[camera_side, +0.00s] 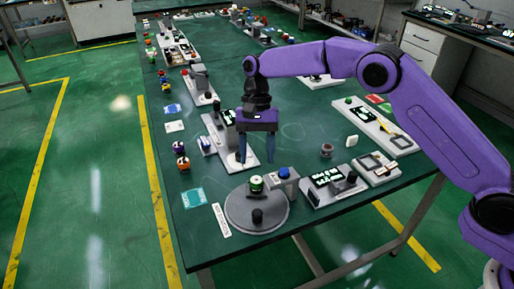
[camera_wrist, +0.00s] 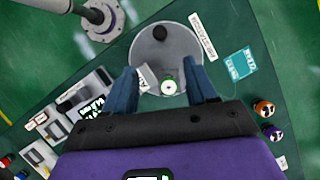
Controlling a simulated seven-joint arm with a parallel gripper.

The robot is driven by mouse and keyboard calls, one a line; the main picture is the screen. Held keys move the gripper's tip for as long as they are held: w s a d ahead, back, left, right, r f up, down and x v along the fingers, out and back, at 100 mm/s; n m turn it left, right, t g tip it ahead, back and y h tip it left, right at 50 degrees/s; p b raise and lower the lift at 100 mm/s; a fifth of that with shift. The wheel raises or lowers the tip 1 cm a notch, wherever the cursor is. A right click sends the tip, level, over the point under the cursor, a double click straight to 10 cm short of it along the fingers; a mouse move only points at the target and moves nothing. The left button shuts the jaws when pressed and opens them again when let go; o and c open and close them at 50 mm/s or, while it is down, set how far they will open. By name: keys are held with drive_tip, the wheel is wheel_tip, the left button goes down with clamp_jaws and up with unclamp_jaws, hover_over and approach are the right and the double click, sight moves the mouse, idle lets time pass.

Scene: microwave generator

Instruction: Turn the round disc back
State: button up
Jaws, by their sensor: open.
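The round grey disc (camera_side: 240,216) lies flat at the near end of the green table. It carries a dark knob (camera_side: 257,215) near its front edge and a green-topped piece (camera_side: 256,184) at its back. In the wrist view the disc (camera_wrist: 183,62) is ahead of the fingers, with the dark knob (camera_wrist: 160,32) at its far side and the green-topped piece (camera_wrist: 169,87) between the fingertips in the picture. My gripper (camera_side: 257,160) is open and empty, pointing down, above and behind the disc. Its blue fingers also show in the wrist view (camera_wrist: 165,85).
A grey block with a blue button (camera_side: 284,174) stands right beside the disc. A display unit (camera_side: 328,180) is farther right. A white label strip (camera_side: 221,220) and a teal card (camera_side: 194,197) lie left of the disc. A panel (camera_side: 228,140) stands behind my fingers.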

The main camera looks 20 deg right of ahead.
drive_tip(key=shift+w+d+r, duration=0.1)
drive_tip(key=shift+w+r, duration=0.05)
drive_tip(key=shift+r, duration=0.25)
drive_tip(key=shift+c, duration=0.4)
